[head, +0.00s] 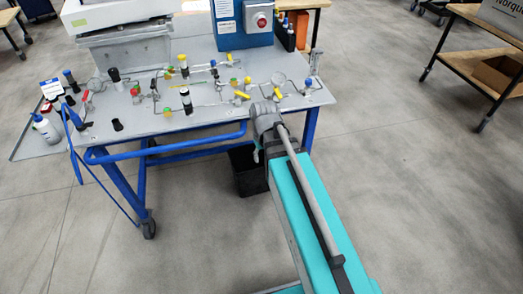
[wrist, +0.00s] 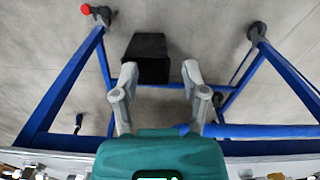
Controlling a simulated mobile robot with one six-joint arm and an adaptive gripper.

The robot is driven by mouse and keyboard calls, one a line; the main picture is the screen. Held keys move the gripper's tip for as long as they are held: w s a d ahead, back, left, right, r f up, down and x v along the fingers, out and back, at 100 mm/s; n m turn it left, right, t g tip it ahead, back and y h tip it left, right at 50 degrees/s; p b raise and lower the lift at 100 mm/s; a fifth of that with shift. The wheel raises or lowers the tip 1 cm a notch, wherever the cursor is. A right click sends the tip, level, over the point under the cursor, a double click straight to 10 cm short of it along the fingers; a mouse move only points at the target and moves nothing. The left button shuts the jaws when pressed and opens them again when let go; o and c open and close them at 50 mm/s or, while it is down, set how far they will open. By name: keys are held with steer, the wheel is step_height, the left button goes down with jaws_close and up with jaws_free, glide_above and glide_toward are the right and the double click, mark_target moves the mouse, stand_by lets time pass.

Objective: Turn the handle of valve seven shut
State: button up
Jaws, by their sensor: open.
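Several small valves with yellow, green and red parts stand on the grey bench top in the head view. No number is readable, so I cannot tell which is valve seven. My gripper (wrist: 160,72) is open and empty in the wrist view, its two grey fingers apart and pointing down past the bench edge. In the head view my wrist is at the front edge and mostly hides the gripper.
The bench (head: 210,122) has a blue frame with a rail below its front edge. A black bin (wrist: 146,58) stands on the floor beneath. A blue box with a red button (head: 262,22) stands at the back. A wooden-topped table (head: 483,62) is at right.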

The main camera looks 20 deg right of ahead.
steer(key=s+f+m+b, duration=0.1)
steer(key=s+f+b, duration=0.2)
steer(key=s+f, duration=0.1)
steer(key=shift+f+m+b, duration=0.15)
steer(key=shift+m+b, duration=0.15)
steer(key=shift+s, duration=0.1)
step_height(320, 180, up, 28)
steer(key=n+p, duration=0.8)
steer(key=p, duration=2)
glide_above(245, 95)
step_height(245, 95, down, 14)
steer(key=b, duration=1.3)
steer(key=shift+r+b, duration=0.25)
steer(key=shift+b, duration=0.05)
